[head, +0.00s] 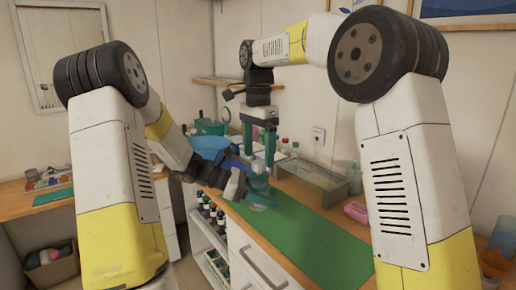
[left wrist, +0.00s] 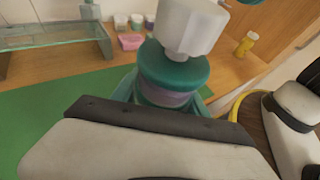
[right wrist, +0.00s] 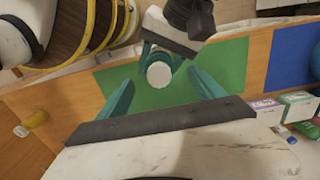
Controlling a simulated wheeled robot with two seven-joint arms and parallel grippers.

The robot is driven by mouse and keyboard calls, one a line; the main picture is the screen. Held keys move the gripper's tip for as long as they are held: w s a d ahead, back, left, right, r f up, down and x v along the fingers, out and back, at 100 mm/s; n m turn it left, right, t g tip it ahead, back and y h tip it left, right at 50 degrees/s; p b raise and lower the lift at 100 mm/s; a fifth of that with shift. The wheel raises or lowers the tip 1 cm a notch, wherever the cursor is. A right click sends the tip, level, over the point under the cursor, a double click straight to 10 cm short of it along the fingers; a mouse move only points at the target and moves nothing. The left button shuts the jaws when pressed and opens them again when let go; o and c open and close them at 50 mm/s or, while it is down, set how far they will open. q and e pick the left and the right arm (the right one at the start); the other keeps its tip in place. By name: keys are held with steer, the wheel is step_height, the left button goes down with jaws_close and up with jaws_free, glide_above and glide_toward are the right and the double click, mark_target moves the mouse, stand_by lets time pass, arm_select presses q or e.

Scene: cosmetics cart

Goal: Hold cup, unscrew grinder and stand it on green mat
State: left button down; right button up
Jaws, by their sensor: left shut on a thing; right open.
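The grinder (left wrist: 190,25) has a white faceted knob over a teal collar, on top of a cup (left wrist: 165,95) whose purplish band shows below. My left gripper (head: 257,190) is shut on the cup from the side, by the edge of the green mat (head: 318,240). The cup's lower part is hidden, and I cannot tell if it touches the mat. My right gripper (head: 263,156) points down above the grinder. In the right wrist view its teal fingers (right wrist: 162,92) are open, with the white knob (right wrist: 158,75) between and beyond them, apart from both.
Shelves of dark bottles (head: 212,215) are below the counter. The mat's near part is clear.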

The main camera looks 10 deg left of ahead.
mark_target(258, 174)
step_height(258, 174, up, 5)
steer(key=m, duration=0.4)
steer(key=shift+s+f, duration=0.1)
steer(key=shift+f, duration=0.1)
step_height(258, 174, down, 12)
steer(key=shift+r, duration=0.15)
steer(key=c, duration=1.3)
steer(key=o, duration=1.2)
